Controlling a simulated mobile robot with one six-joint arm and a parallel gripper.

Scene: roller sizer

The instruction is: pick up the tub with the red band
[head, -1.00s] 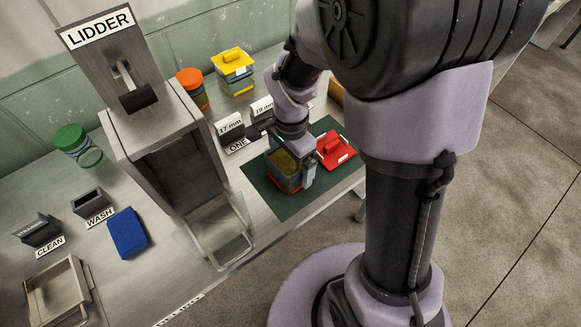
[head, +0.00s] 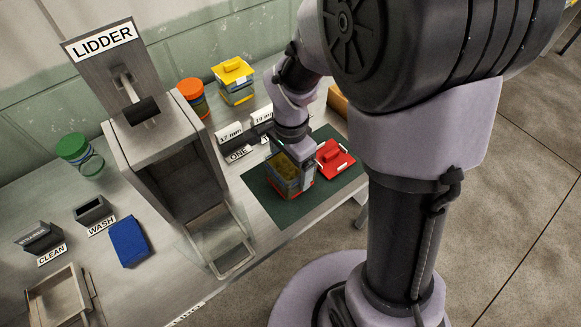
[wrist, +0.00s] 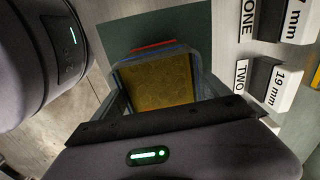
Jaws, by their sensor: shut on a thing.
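The tub with the red band (head: 284,174) is on the dark green mat (head: 263,203), below my gripper. It is open on top and filled with something yellow-brown; in the wrist view the open tub (wrist: 157,82) shows between my fingers, with a red edge at its far side. My gripper (head: 293,175) is shut on the tub, with fingers along two opposite sides. A gap under the tub is not clear to see. A red lid (head: 334,158) with a handle lies on the mat just right of the tub.
The lidder (head: 165,150) stands left of the mat, with a clear guard in front. Label blocks (head: 232,136) stand behind the mat.

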